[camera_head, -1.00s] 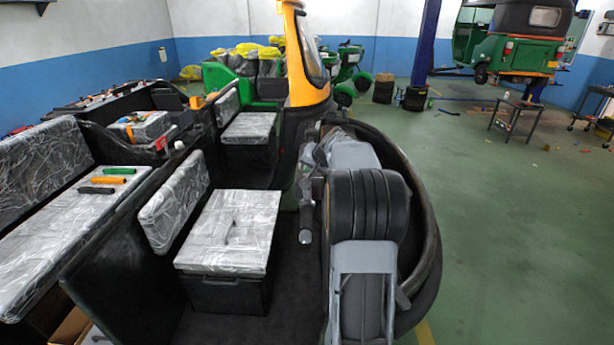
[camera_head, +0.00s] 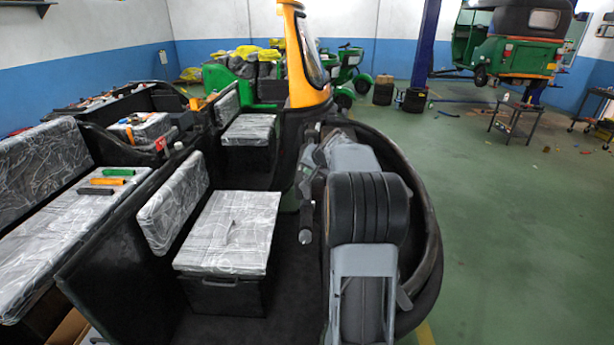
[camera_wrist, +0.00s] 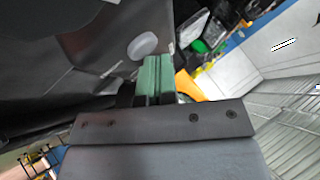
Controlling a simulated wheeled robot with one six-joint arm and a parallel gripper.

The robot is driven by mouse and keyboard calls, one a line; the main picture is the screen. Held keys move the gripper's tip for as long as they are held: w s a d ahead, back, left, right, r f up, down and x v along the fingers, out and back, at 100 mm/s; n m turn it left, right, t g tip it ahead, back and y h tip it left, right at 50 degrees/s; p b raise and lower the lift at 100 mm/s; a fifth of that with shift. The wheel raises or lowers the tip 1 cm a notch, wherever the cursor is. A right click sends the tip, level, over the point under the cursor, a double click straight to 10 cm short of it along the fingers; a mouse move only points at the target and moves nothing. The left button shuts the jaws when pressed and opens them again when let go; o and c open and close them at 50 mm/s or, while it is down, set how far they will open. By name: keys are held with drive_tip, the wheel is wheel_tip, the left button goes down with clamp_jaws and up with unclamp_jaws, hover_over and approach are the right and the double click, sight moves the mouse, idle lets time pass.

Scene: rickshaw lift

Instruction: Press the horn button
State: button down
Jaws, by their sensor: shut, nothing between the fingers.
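In the wrist view, my gripper (camera_wrist: 153,62) shows as two green fingers side by side, closed with nothing between them. A white round disc (camera_wrist: 143,46) sits on a dark panel (camera_wrist: 60,50), just beyond and slightly left of the fingertips. It looks like a button, but I cannot be sure it is the horn button. I cannot tell whether the fingertips touch it. I cannot make out the fingers in the head view. A small pale knob (camera_head: 178,146) shows there on a dark rickshaw body, and I cannot tell whether it is the same thing.
Plastic-wrapped seats (camera_head: 235,225) and dark rickshaw side walls fill the left and middle. An orange front frame (camera_head: 305,75) rises behind. Green floor (camera_head: 500,250) is open on the right. A raised green rickshaw (camera_head: 515,55) and a small table (camera_head: 517,113) stand at the back right.

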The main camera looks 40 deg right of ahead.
drive_tip(key=shift+r, duration=0.1)
drive_tip(key=shift+r+p, duration=0.55)
drive_tip(key=shift+r, duration=0.2)
drive_tip(key=shift+r+p, duration=1.75)
drive_tip(key=shift+r, duration=0.8)
